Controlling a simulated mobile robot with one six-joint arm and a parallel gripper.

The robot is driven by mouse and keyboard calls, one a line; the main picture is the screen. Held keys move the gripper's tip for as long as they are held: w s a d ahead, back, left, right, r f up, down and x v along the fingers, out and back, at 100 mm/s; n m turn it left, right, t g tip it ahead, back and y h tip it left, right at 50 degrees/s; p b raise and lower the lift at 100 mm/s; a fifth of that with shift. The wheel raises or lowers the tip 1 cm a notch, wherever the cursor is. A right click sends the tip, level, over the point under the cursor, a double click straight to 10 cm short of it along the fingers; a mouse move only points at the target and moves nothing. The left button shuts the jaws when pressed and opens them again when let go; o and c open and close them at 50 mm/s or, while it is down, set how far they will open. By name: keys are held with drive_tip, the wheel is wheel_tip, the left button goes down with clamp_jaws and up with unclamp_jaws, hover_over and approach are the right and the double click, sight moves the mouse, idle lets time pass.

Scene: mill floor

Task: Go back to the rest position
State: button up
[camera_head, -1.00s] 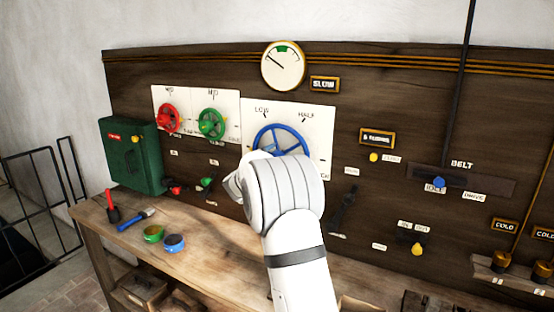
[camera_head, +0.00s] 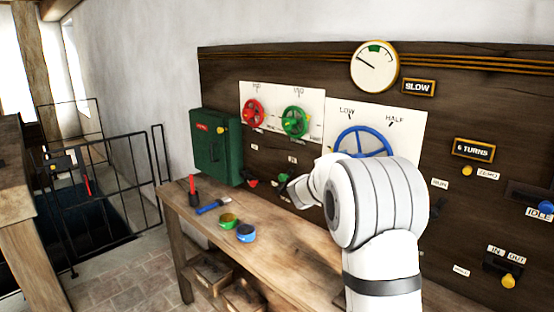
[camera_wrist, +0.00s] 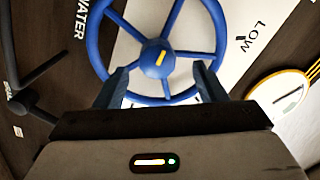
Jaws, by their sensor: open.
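In the wrist view my gripper (camera_wrist: 162,86) is open, its two dark fingers apart in front of the lower part of the blue handwheel (camera_wrist: 158,57). Nothing is clearly held between them; I cannot tell whether they touch the rim. The wheel has several spokes and a yellow mark on its hub. In the head view my white arm rises at the right and covers the lower part of the blue wheel (camera_head: 363,136). My gripper's fingers are hidden there.
The dark panel (camera_head: 224,82) carries a red wheel (camera_head: 253,114), a green wheel (camera_head: 295,121), a gauge (camera_head: 375,66) and a green box (camera_head: 212,148). The wooden bench (camera_head: 262,263) below holds two small tins and tools. Black railings (camera_head: 112,196) stand left.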

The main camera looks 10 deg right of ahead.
drive_tip(key=s+a+f+n+t+y, duration=0.1)
drive_tip(key=s+a+f+n+y, duration=0.1)
drive_tip(key=s+a+n+y, duration=1.25)
drive_tip(key=s+a+f+n+g, duration=0.1)
drive_tip(key=s+f+n+g, duration=0.3)
drive_tip(key=s, duration=1)
drive_tip(key=s+a+f+n+g, duration=0.1)
drive_tip(key=s+f+n+g, duration=0.2)
drive_tip(key=s, duration=1.1)
wheel_tip(320, 180, down, 4)
drive_tip(key=g, duration=0.2)
drive_tip(key=shift+f+n+g+h, duration=0.25)
drive_tip(key=shift+n+g+h, duration=0.1)
drive_tip(key=shift+g, duration=0.05)
